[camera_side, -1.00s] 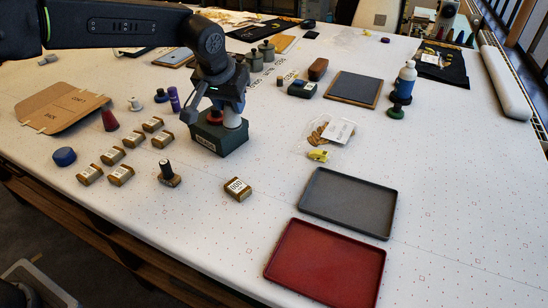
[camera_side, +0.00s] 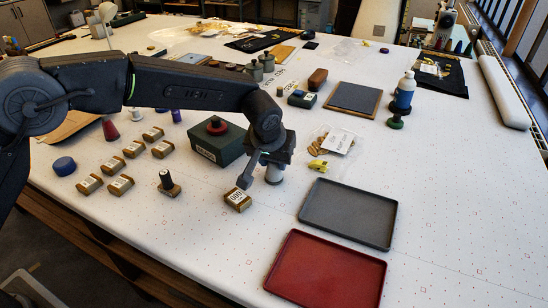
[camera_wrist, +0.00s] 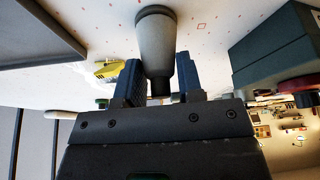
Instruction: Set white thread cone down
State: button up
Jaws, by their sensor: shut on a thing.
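The white thread cone (camera_side: 274,175) is in my gripper (camera_side: 260,175), left of the grey tray and just behind a small labelled brown block. In the wrist view the pale cone (camera_wrist: 156,42) stands between the two blue finger pads of my gripper (camera_wrist: 158,82), its narrow dark end toward the palm and its wide end toward the white table. My gripper is shut on it. Whether its base touches the table or hangs just above cannot be told.
The grey tray (camera_side: 350,215) and red tray (camera_side: 325,275) lie to the right and front. The dark green box (camera_side: 228,152) with a red-topped piece stands to the left. The labelled block (camera_side: 238,200) is close by. A yellow clip (camera_side: 317,165) lies behind the grey tray.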

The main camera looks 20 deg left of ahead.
jog(key=o, duration=0.9)
jog(key=v, duration=1.2)
jog(key=shift+r, duration=0.1)
